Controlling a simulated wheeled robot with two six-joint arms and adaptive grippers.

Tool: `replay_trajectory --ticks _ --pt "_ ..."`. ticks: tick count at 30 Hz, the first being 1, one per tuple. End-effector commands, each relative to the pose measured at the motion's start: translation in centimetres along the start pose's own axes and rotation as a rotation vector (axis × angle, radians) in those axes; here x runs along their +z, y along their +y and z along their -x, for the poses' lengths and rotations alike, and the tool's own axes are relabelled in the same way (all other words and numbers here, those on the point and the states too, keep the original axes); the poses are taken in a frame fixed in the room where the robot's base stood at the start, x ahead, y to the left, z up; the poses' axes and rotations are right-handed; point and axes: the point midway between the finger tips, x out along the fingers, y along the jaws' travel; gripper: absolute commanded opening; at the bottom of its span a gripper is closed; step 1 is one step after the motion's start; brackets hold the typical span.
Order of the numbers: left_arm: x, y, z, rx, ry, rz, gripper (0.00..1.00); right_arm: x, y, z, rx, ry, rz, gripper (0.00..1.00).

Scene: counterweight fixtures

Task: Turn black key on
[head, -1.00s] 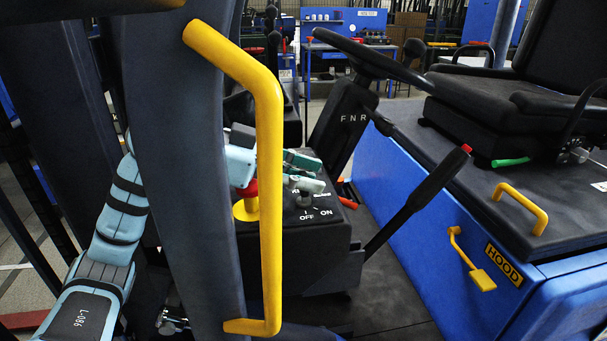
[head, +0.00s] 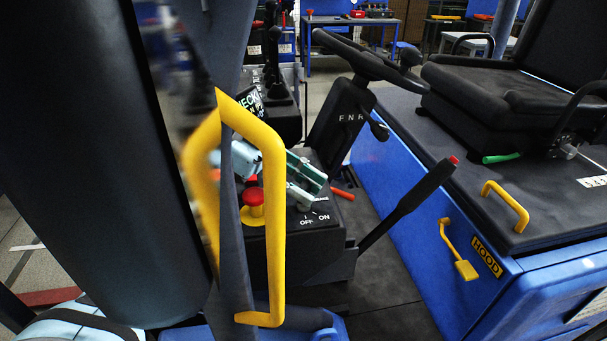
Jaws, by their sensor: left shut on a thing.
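My left gripper (head: 308,188), pale blue and green, reaches in from the left over the black control box (head: 323,238). Its fingers are shut at the switch spot on the box top, just above the white "I", "OFF" and "ON" marks. The black key there is hidden by the fingers, so its angle cannot be read. My right gripper is not in view.
A red stop button (head: 253,196) on a yellow base stands left of the gripper. A yellow grab handle (head: 277,245) on a dark post stands in front of the left arm. A red-tipped lever (head: 415,200) and the steering wheel (head: 360,52) are to the right.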

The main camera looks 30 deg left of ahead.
Motion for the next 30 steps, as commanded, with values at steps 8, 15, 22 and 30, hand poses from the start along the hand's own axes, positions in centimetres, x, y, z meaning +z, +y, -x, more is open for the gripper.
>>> replay_trajectory --ticks 8,15,22,30 --pt "-0.13 -0.05 0.05 0.054 0.002 -0.025 0.01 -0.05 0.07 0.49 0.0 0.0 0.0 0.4" --pt "-0.07 -0.05 0.03 0.057 0.001 -0.027 0.01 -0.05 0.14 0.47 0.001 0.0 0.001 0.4" --pt "-0.05 -0.05 0.03 0.057 0.001 -0.026 0.45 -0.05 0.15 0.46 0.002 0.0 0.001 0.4" --pt "-0.01 -0.04 0.02 0.057 0.0 -0.025 0.5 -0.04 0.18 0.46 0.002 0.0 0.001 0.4"
